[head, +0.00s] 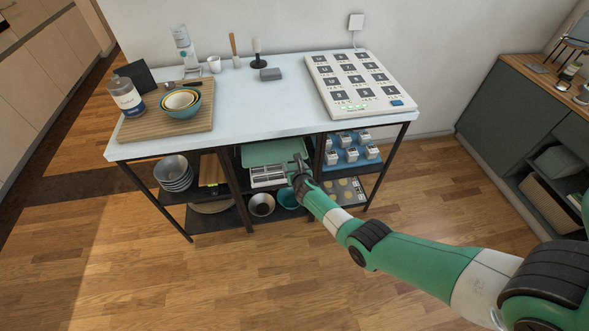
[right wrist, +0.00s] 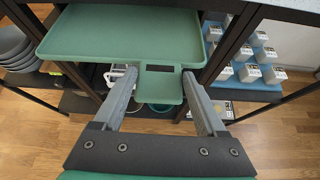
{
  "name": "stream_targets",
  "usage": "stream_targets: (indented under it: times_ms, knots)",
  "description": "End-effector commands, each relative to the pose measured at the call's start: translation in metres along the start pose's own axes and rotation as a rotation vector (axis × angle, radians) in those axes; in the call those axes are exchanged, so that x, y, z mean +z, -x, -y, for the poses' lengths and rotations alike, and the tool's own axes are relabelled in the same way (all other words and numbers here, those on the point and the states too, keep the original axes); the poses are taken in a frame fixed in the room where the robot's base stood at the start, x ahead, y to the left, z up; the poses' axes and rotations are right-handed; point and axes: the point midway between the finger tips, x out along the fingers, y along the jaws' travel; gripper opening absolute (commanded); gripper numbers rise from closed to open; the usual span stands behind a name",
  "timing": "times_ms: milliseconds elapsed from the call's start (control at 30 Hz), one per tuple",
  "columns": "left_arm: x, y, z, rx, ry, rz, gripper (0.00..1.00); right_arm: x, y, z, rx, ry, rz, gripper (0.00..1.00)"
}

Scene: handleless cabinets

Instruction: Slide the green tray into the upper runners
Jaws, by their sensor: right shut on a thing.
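The green tray (head: 272,152) sits level in the upper part of the middle bay under the table, and part of it sticks out of the front. It also fills the top of the right wrist view (right wrist: 130,35), between two dark uprights, with a handle tab on its near edge. My right gripper (head: 299,168) is at this near edge. Its fingers (right wrist: 159,73) are shut on the tab, one on each side. The runners are hidden by the tray and the table top. My left gripper is not in view.
Below the tray are a white basket (head: 267,177), a metal bowl (head: 261,204) and a teal bowl (head: 288,199). Stacked grey bowls (head: 174,173) stand in the left bay. Small white boxes (head: 351,154) stand on a blue shelf on the right. The floor in front is clear.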

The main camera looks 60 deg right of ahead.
Motion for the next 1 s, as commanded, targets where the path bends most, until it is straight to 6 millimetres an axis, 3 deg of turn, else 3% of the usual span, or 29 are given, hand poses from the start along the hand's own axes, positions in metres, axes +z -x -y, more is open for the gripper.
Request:
stream_targets:
  times_ms: [1000]
  knots:
    - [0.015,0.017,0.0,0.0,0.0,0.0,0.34,0.013,-0.023,-0.001,0.002,0.0,0.003,0.0]
